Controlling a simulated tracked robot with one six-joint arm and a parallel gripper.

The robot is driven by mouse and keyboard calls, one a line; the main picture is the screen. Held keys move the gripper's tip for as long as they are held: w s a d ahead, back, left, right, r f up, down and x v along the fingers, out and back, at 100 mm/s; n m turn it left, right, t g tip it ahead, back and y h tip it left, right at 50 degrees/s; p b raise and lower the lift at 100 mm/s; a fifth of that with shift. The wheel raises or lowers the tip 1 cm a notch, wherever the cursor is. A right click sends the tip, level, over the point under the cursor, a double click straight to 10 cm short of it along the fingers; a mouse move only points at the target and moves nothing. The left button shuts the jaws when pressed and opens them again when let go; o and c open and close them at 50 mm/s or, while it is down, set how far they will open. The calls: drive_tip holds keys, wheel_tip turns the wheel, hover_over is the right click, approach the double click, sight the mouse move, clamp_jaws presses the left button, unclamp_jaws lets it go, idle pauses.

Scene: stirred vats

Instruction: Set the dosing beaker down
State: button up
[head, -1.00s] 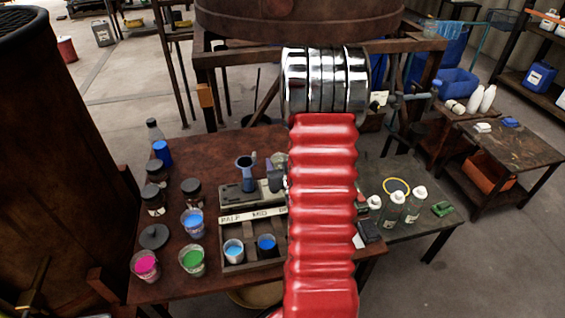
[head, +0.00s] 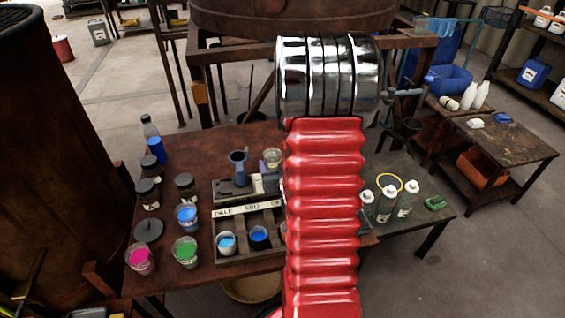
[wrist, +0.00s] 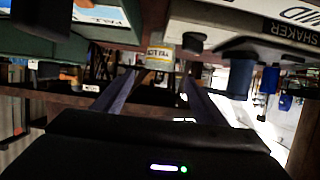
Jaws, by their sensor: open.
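A small clear beaker (head: 272,157) with a pale yellowish tint stands near the back of the brown bench, right of a blue funnel-like cup. In the wrist view a pale, labelled vessel (wrist: 160,56) that looks like this beaker shows beyond my fingertips. My gripper (wrist: 160,78) has its two dark fingers spread wide, with nothing clamped between them. The vessel appears apart from both fingers. In the head view my gripper is hidden behind my red arm. Whether the beaker's base rests flat is hard to tell.
The brown bench (head: 215,150) holds a labelled rack (head: 226,213) with cups, the blue funnel-like cup (head: 238,168), dark-lidded jars (head: 147,192), and cups of blue, green (head: 185,251) and magenta (head: 140,258) liquid. White-capped bottles (head: 386,203) stand on the right bench. A large vat (head: 290,18) is behind.

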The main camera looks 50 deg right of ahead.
drive_tip(key=shift+s+a+r, duration=0.15)
drive_tip(key=shift+s+a, duration=0.1)
drive_tip(key=shift+s, duration=0.05)
drive_tip(key=shift+s, duration=0.1)
idle(0.3)
